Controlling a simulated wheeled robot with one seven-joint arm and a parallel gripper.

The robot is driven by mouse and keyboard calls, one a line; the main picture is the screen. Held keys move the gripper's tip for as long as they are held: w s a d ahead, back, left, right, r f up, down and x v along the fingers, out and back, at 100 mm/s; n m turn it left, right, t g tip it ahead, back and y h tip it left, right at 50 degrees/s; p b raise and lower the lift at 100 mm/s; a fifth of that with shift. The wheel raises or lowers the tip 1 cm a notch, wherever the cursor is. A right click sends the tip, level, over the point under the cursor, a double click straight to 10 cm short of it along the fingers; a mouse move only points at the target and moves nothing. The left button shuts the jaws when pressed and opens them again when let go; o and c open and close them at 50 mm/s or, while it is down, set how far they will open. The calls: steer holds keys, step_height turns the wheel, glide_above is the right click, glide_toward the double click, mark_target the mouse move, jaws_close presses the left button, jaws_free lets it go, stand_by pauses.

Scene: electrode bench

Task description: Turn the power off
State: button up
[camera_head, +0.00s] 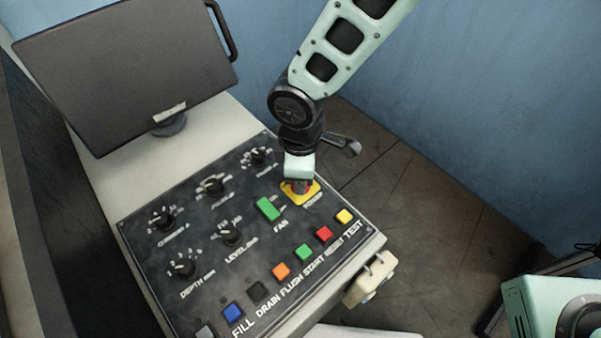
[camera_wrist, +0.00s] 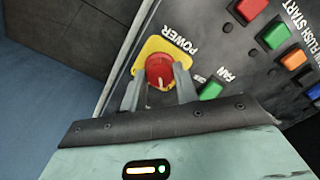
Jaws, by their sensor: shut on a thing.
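The red power knob (camera_wrist: 160,70) sits on a yellow plate labelled POWER (camera_wrist: 177,45) at the corner of the black control panel. A small white mark shows on the knob's face. My gripper (camera_wrist: 158,88) has its two fingers on either side of the red knob and is shut on it. In the head view my gripper (camera_head: 299,183) comes down from above onto the yellow plate (camera_head: 312,195) and hides most of the knob.
The control panel (camera_head: 205,258) carries several black dials, a green FAN switch (camera_head: 268,209) close to my gripper and a row of coloured buttons. A dark monitor (camera_head: 125,65) stands behind at left. A blue wall (camera_head: 480,90) is at right.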

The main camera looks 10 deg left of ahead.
steer(key=o, duration=1)
step_height(320, 180, up, 18)
steer(key=shift+f+b, duration=0.25)
steer(key=shift+b, duration=1)
steer(key=s+d+m, duration=0.3)
steer(key=s+d, duration=0.1)
steer(key=d, duration=0.2)
steer(key=s+d+f+m, duration=0.1)
steer(key=s+d+m, duration=0.2)
steer(key=d, duration=0.3)
steer(key=s+d+m, duration=0.4)
steer(key=d+m, duration=0.1)
steer(key=d, duration=0.1)
steer(key=shift+s+d+f+y, duration=0.2)
steer(key=shift+s+d+y, duration=0.05)
steer(key=shift+s+y, duration=0.05)
